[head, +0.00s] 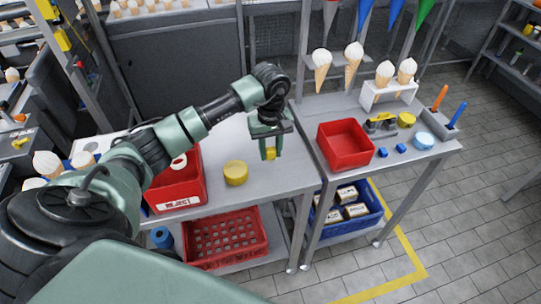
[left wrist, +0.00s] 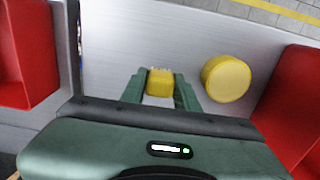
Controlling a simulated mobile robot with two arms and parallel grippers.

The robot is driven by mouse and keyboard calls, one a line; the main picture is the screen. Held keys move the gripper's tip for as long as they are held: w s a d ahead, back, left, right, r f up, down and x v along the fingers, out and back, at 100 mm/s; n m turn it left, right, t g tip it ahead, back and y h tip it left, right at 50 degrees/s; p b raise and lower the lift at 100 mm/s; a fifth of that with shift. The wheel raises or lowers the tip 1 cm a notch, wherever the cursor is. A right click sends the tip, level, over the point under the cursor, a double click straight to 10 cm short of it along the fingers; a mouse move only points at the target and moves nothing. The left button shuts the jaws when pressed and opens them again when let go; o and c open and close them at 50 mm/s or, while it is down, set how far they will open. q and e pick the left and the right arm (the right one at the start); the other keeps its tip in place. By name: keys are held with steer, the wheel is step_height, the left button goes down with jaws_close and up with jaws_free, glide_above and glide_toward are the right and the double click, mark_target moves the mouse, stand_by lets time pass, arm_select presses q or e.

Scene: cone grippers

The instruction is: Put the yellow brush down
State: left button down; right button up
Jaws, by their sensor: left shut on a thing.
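My left gripper (head: 270,152) points down over the grey table (head: 222,134) and is shut on the yellow brush (head: 271,154). Only a small yellow block of the brush shows between the fingers. In the left wrist view the brush (left wrist: 160,84) sits between the two green fingertips (left wrist: 160,90), with the grey tabletop behind it. I cannot tell whether the brush touches the table or hangs just above it. My right gripper is not in view.
A yellow round tub (head: 235,172) stands just left of my gripper. A red bin (head: 178,190) lies further left. A red tray (head: 345,146) stands on the adjoining table to the right. Bare tabletop lies around the gripper.

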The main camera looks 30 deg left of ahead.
mark_target(271, 158)
arm_select(q)
step_height(271, 158, down, 3)
steer(key=shift+s+r+p, duration=0.1)
steer(key=shift+r+p, duration=0.1)
steer(key=shift+p, duration=0.1)
steer(key=shift+f, duration=0.3)
steer(key=shift+f+b, duration=0.2)
steer(key=shift+b, duration=0.1)
steer(key=c, duration=1.1)
jaws_free()
steer(key=shift+r, duration=0.1)
steer(key=shift+o, duration=0.2)
